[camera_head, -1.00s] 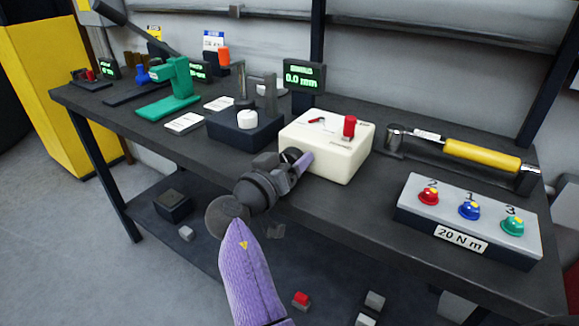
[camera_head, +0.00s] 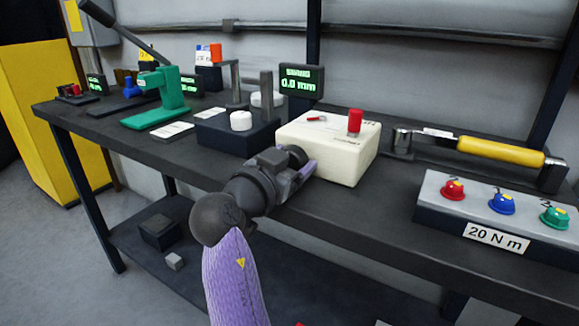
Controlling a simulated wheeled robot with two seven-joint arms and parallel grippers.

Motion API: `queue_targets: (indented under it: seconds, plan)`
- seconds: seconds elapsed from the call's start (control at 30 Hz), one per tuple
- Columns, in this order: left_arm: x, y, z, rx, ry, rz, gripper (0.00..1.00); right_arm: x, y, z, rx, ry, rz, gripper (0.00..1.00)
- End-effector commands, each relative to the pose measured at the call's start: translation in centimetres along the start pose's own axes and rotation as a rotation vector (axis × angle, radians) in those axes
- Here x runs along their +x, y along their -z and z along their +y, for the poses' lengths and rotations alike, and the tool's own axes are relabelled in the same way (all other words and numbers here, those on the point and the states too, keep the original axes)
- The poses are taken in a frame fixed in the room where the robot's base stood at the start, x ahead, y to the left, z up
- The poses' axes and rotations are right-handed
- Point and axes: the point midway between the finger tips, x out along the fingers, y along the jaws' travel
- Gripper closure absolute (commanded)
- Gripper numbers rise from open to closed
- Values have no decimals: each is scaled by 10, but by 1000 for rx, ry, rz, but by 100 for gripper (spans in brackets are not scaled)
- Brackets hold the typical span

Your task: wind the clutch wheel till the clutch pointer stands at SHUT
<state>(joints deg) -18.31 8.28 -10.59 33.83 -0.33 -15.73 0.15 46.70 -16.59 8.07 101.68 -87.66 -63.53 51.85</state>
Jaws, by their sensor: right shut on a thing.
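The cream valve actuator box (camera_head: 345,165) stands at the bench's front edge in the middle of the head view. On its top is a small red pointer (camera_head: 317,118) beside lettering too small to read. A red upright knob (camera_head: 354,121) stands behind it to the right. My right gripper (camera_head: 305,164) is at the box's left front side, shut on what seems to be the clutch wheel. The wheel itself is hidden behind the gripper. My left gripper is not in view.
A display (camera_head: 298,82) reads 0.0 mm behind the box. A dark block with a white knob (camera_head: 241,121) stands close to its left. A green press (camera_head: 165,95) is farther left. To the right are a yellow-handled tool (camera_head: 500,151) and a 20 N m knob box (camera_head: 490,205).

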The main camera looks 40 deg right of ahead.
Motion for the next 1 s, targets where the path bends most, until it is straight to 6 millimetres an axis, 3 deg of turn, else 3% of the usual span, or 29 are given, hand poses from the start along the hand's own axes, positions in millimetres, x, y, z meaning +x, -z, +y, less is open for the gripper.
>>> queue_targets:
  seconds: [0.43, 0.47, 0.57, 0.83, 1.0]
  plan:
    - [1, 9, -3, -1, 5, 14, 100, 0, 0, 0, 14, 1, -1, 84]
    - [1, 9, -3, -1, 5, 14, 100, 0, 0, 0, 14, 1, -1, 21]
    - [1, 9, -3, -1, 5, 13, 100, 0, 0, 0, 13, 1, 0, 0]
    - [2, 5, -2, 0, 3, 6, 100, -5, -1, 0, 11, 2, -1, 0]
    - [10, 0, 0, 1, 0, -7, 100, -44, -4, 0, 10, 4, -5, 0]
